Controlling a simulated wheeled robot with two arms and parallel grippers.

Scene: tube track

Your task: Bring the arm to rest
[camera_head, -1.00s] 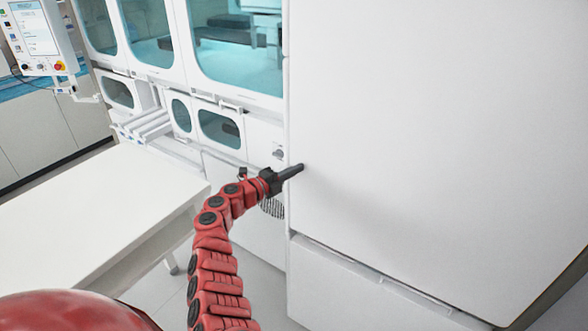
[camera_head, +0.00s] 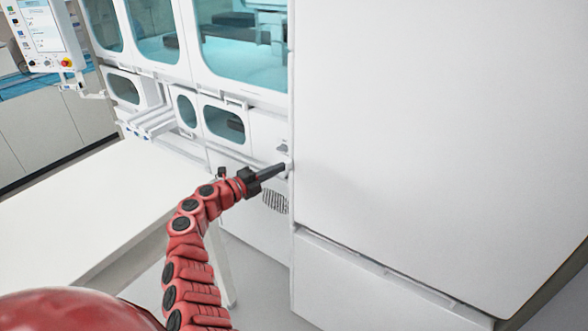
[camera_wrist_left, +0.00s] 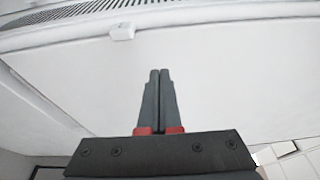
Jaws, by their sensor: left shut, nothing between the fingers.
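My left arm (camera_head: 188,245) is red and reaches up from the bottom of the head view. Its dark left gripper (camera_head: 282,166) points right, its tip close to the left edge of the big white cabinet panel (camera_head: 430,140). Whether it touches the panel cannot be told. In the left wrist view the two fingers of the left gripper (camera_wrist_left: 160,75) lie together with nothing between them. My right gripper does not show.
A white table (camera_head: 90,215) stands at the left. Behind it is a white machine with teal windows (camera_head: 240,60) and small hatches. A control screen (camera_head: 40,35) hangs at the upper left. A dark grille (camera_wrist_left: 80,12) and a small white block (camera_wrist_left: 122,31) show in the wrist view.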

